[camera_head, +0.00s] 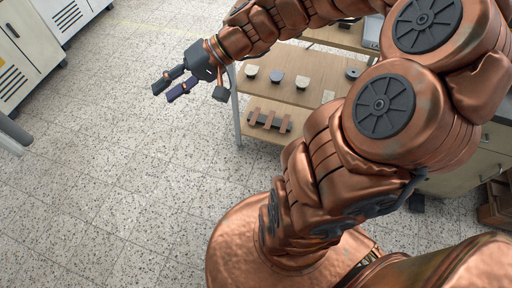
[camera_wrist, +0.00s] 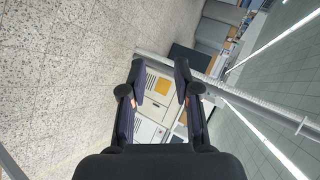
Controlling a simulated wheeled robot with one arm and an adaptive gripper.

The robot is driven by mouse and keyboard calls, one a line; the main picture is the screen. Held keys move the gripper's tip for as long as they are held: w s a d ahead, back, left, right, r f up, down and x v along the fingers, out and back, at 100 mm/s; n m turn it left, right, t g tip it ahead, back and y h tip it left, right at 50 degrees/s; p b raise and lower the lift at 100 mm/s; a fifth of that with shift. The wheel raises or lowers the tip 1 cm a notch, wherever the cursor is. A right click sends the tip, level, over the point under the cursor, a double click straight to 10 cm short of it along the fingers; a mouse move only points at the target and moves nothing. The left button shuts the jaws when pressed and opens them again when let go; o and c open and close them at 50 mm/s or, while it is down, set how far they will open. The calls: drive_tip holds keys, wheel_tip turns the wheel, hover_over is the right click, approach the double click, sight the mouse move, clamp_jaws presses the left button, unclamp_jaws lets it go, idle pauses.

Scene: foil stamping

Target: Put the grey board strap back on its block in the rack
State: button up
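My gripper (camera_head: 163,93) is open and empty over the floor, left of the wooden shelf unit, in the head view. In the wrist view my gripper (camera_wrist: 160,72) has its two fingers apart with nothing between them. A dark bar with brown pieces across it (camera_head: 270,121) lies on the lower shelf; I cannot tell if it is the rack. I cannot tell which is the grey board strap.
The wooden shelf (camera_head: 317,70) also holds a pale square (camera_head: 328,96). My arm hides its right part. Cabinets (camera_head: 22,45) stand at the far left. The speckled floor (camera_head: 110,170) between is clear. Cabinets (camera_wrist: 150,112) also show beyond the fingers in the wrist view.

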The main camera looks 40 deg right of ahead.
drive_tip(key=s+a+f+n+g+h, duration=0.1)
drive_tip(key=s+f+g+h, duration=0.2)
drive_tip(key=s, duration=0.4)
drive_tip(key=s+a+f+n+g+h, duration=0.1)
drive_tip(key=s+f+n+g+h, duration=0.1)
drive_tip(key=s, duration=0.5)
drive_tip(key=s+d+g+h, duration=0.1)
drive_tip(key=s+d+h, duration=0.5)
drive_tip(key=s+d, duration=0.2)
drive_tip(key=shift+s+f+m, duration=0.15)
drive_tip(key=shift+f+m, duration=0.15)
drive_tip(key=shift+m, duration=0.1)
wheel_tip(320, 180, up, 7)
drive_tip(key=p, duration=0.7)
